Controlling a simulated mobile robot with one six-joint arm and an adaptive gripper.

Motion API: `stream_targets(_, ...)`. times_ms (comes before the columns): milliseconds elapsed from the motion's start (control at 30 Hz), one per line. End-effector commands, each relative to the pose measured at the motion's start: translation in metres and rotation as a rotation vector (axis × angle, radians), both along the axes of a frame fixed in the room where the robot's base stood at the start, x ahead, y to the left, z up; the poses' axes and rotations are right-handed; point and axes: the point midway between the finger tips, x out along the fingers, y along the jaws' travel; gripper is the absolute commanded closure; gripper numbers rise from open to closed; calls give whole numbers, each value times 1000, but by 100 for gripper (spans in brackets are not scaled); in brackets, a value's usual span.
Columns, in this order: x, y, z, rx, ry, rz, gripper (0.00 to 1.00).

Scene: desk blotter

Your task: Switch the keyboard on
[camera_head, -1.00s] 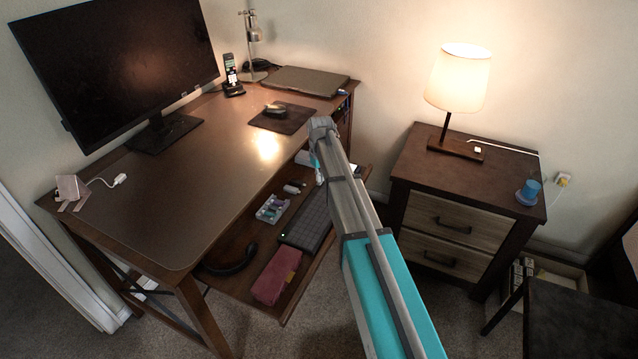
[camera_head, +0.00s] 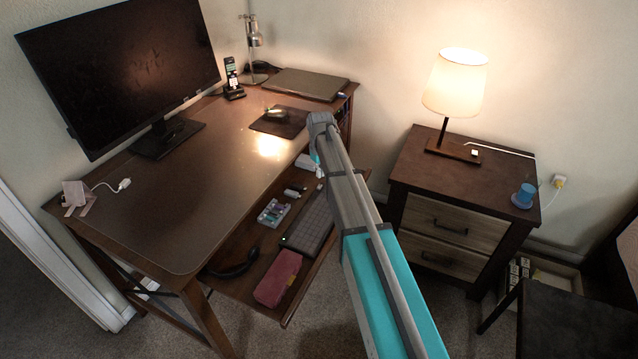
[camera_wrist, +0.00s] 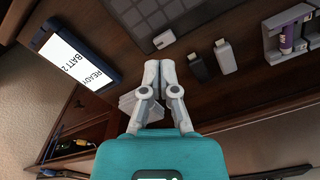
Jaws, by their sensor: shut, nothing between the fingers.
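The dark keyboard (camera_head: 308,226) lies on the pull-out tray below the desktop. A small greenish dot shows at its near left end in the head view; I cannot tell what it is. In the head view my arm hides most of the gripper.
On the tray (camera_head: 240,262) lie a red pouch (camera_head: 277,279), a battery holder (camera_head: 273,213) and a dark curved object (camera_head: 236,268). The wrist view shows a lit display reading "READY" (camera_wrist: 78,60) at left and two small sticks (camera_wrist: 212,61). The desktop (camera_head: 180,220) overhangs.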

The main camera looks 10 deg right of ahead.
Motion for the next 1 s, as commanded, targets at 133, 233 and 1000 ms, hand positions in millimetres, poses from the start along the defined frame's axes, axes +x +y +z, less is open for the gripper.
stream_targets(133,0,0,12,0,0,0,100)
stream_targets(233,0,0,17,0,0,0,100)
stream_targets(1000,0,0,29,0,0,0,100)
